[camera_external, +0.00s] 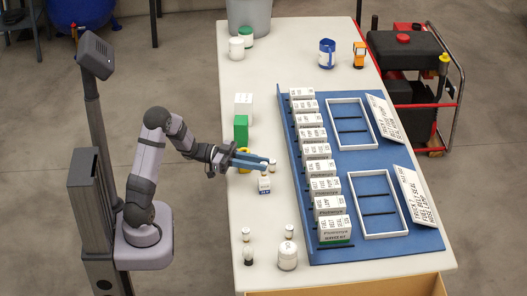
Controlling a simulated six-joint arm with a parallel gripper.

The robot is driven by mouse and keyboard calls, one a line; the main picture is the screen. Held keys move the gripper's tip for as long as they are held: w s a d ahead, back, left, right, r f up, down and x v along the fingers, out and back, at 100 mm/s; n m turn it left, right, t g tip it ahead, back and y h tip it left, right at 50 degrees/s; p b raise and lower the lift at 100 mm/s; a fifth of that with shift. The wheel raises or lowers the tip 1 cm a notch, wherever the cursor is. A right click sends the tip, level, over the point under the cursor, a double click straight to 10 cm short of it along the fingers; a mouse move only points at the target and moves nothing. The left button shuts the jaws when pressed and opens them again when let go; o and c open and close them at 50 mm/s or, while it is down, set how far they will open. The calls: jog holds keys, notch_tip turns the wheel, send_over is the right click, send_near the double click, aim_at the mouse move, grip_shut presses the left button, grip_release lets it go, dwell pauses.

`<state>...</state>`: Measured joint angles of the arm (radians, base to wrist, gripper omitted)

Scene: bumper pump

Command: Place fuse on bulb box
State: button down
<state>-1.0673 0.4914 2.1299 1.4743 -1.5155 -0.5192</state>
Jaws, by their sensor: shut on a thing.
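My gripper (265,162) is over the left edge of the white table, its blue fingers pointing right. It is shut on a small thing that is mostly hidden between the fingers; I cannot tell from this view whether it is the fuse. A row of white labelled boxes (317,151) stands along the left part of the blue board (375,160), to the right of my gripper and apart from it. The print is too small to tell which is the bulb box.
A small white bottle (264,184) stands just below my fingertips. A green box (241,129) and a yellow item (244,158) are close to my gripper. White frames (379,233) and sign cards (415,198) lie on the board. More bottles (288,256) stand nearer the front.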

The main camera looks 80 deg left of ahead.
jog(key=shift+f, duration=1)
jog(key=shift+f, duration=0.2)
jog(key=c, duration=1.6)
grip_release()
jog(key=shift+r, duration=0.1)
jog(key=shift+r, duration=0.15)
jog(key=v, duration=1.2)
